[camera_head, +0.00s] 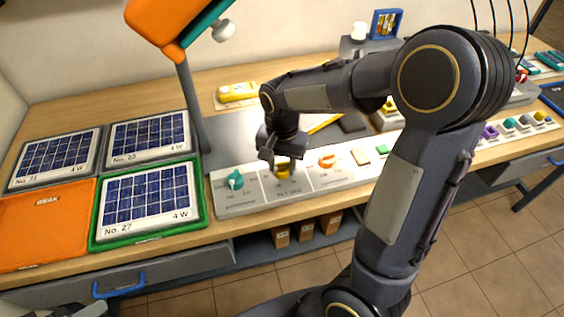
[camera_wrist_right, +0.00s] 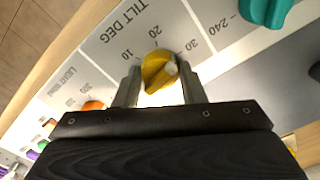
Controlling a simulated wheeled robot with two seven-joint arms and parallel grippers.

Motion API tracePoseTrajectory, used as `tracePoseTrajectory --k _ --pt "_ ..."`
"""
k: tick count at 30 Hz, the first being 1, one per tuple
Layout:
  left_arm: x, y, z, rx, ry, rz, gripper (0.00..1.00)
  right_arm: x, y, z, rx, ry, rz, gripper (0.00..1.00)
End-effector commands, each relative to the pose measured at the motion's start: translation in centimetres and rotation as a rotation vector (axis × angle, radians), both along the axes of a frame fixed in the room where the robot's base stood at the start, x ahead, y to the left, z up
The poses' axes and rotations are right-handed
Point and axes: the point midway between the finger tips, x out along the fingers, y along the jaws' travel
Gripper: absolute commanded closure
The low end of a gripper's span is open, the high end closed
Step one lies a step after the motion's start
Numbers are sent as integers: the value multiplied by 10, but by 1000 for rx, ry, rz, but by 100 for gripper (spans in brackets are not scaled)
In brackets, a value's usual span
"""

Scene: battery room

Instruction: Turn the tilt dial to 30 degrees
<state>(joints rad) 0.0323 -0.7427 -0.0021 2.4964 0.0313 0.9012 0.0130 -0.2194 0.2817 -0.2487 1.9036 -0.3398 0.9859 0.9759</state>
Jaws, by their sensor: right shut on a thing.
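The tilt dial is a yellow knob (camera_head: 283,173) on the pale control panel, under the tip of my right arm. In the right wrist view the yellow knob (camera_wrist_right: 157,72) sits beside the "TILT DEG" print, with the marks 10, 20 and 30 around it. A pale mark on the knob lies on its side towards the 30; the exact reading is hard to tell. My right gripper (camera_head: 273,158) is shut on the knob, with one finger on each side of it in the wrist view (camera_wrist_right: 161,88).
A teal knob (camera_head: 235,180) and an orange knob (camera_head: 327,161) flank the yellow one on the panel (camera_head: 240,204). Solar panels (camera_head: 147,200) and an orange tray (camera_head: 45,225) lie to the left. A lamp post (camera_head: 192,105) stands behind the panel's left end.

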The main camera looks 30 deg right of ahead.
Motion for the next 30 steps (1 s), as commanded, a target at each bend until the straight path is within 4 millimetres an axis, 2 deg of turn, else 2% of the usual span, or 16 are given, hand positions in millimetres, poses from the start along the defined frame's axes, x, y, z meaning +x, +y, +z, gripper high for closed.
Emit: tracePoseTrajectory --k 12,29,30 --pt "0 0 3 0 0 0 49 1 0 1 0 -5 -202 86" --pt "0 0 3 0 0 0 49 1 0 1 0 -5 -236 86" --pt "0 0 3 0 0 0 49 1 0 1 0 -5 -235 62"
